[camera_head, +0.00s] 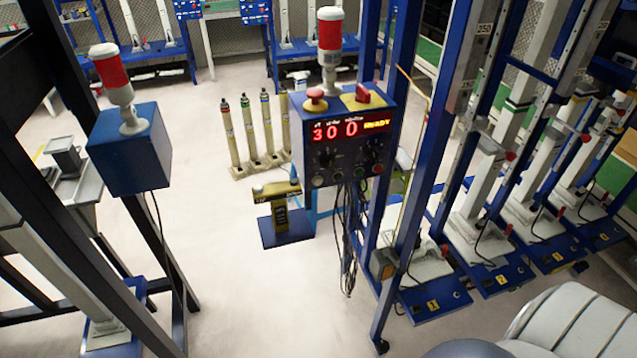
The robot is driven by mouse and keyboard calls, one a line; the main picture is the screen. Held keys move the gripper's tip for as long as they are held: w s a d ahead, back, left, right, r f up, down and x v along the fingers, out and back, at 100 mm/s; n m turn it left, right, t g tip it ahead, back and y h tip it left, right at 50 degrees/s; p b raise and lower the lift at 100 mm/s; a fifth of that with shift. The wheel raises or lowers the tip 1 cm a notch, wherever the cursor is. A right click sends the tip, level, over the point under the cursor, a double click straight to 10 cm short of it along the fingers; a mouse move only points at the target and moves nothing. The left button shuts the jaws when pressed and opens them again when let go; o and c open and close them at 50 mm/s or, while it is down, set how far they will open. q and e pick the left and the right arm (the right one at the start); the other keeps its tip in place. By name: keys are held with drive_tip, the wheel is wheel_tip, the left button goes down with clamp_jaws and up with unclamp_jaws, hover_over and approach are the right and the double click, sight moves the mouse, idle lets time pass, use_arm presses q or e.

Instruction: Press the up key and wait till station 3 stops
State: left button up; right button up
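A blue control box (300,150) stands at the middle on a blue frame. Its red display (350,130) reads 3, 0, 0 and a yellow word that looks like READY. Below are two dark knobs and a row of small round buttons (338,178); their labels are too small to read, so I cannot tell which is the up key. A row of stations with white columns on blue bases runs along the right. Yellow labels 1 (432,305) and 2 (502,280) are legible; the third base, likely station 3 (558,257), is farther back. Neither gripper is in view.
Another blue box with beacon (130,150) stands left among dark posts. Cables hang below the control box. Open floor (250,300) lies in front.

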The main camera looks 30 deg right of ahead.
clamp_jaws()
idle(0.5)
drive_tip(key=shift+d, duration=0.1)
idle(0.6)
